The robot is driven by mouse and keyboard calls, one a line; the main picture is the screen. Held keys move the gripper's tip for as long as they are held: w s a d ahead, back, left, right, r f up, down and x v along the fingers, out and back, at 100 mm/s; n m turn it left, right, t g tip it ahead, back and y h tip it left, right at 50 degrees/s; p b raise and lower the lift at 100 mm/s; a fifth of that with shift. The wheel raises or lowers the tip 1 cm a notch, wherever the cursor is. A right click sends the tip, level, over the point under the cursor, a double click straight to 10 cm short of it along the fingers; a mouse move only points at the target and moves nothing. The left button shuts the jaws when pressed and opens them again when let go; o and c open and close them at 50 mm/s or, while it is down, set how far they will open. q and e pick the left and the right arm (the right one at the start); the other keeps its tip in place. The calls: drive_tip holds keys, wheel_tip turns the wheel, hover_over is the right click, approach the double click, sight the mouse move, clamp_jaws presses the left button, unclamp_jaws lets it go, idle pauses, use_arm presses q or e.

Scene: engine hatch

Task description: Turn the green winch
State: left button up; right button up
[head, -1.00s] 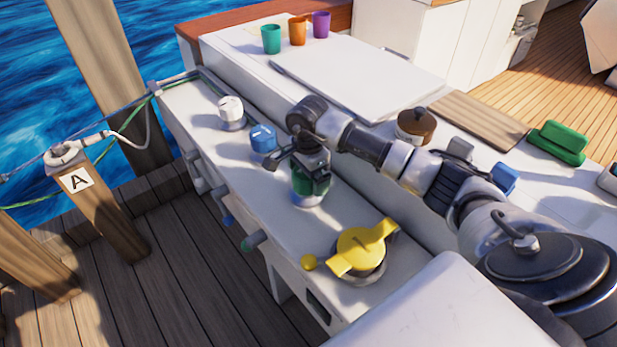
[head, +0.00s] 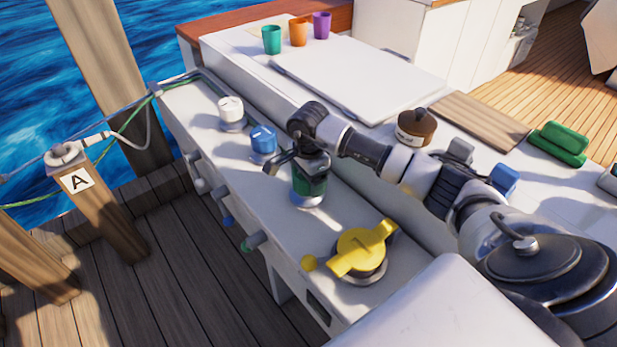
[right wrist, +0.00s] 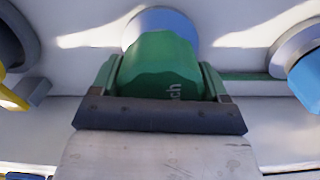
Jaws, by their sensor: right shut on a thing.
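The green winch (head: 309,187) stands on the white side deck between the blue winch (head: 263,141) and the yellow winch (head: 361,250). My right gripper (head: 311,172) is over it from above, with its fingers on either side of the winch's upper part. In the right wrist view the green winch (right wrist: 163,68) sits between the two fingers of my right gripper (right wrist: 160,85), and part of its lettering shows. The gripper hides most of the winch's top in the head view. My left gripper is not in view.
A white winch (head: 231,110) stands farther along the deck. Several coloured cups (head: 298,32) stand at the back. A post marked A (head: 97,200) is at left.

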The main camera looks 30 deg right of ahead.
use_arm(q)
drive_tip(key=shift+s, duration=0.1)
use_arm(e)
drive_tip(key=m, duration=0.3)
drive_tip(key=shift+r, duration=0.1)
drive_tip(key=m+p, duration=0.1)
drive_tip(key=m, duration=0.2)
drive_tip(key=shift+s+m, duration=0.1)
drive_tip(key=shift+m, duration=0.6)
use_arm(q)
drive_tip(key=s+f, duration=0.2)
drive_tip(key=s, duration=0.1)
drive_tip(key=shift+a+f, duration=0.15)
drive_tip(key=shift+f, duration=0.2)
use_arm(e)
drive_tip(key=shift+m, duration=0.3)
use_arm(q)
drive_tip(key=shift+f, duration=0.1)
